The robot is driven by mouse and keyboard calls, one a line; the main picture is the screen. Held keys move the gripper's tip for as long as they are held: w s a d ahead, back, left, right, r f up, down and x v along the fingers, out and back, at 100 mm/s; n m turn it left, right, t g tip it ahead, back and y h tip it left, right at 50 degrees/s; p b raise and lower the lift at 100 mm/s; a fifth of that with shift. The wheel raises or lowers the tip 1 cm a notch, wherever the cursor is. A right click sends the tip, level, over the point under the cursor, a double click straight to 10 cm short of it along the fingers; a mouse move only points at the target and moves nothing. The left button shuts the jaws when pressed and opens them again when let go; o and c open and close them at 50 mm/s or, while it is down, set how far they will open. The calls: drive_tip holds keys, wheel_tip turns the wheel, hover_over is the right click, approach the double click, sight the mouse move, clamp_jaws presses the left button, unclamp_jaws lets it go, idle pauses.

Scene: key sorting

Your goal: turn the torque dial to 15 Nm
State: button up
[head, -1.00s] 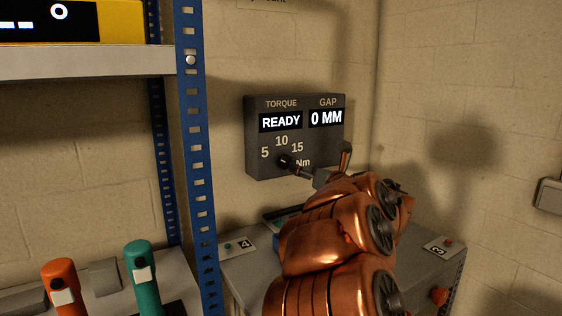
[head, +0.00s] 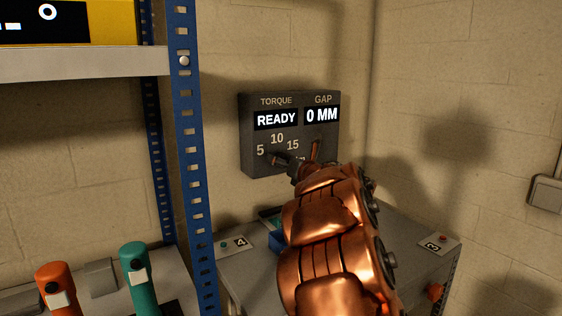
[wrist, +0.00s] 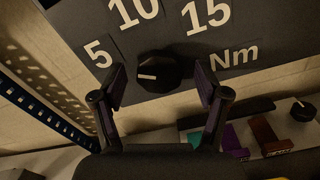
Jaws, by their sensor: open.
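The dark torque panel (head: 248,140) is on the wall, with screens reading READY and 0 MM. Its marks 5, 10 and 15 and "Nm" show large in the wrist view. The torque dial (wrist: 160,70) is a black faceted knob below these marks. Its white pointer line lies nearly level on the knob's left side, toward the 5 side. My gripper (wrist: 163,85) is open, with one finger on each side of the knob and visible gaps between. In the head view my gripper (head: 293,163) is at the panel's lower part and mostly covers the dial.
A grey bench (head: 405,250) with number tags 4 and 3 stands below the panel. A blue rack post (head: 190,150) rises to the left. Orange (head: 57,287) and teal (head: 139,277) handles stand at lower left. Teal, purple and brown pieces (wrist: 265,135) lie below the panel.

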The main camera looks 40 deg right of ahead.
drive_tip(key=c, duration=1.1)
drive_tip(key=shift+w+a, duration=0.1)
drive_tip(key=shift+c, duration=0.3)
drive_tip(key=shift+m+p, duration=6.55)
drive_tip(key=shift+m, duration=5.45)
drive_tip(key=shift+f, duration=0.1)
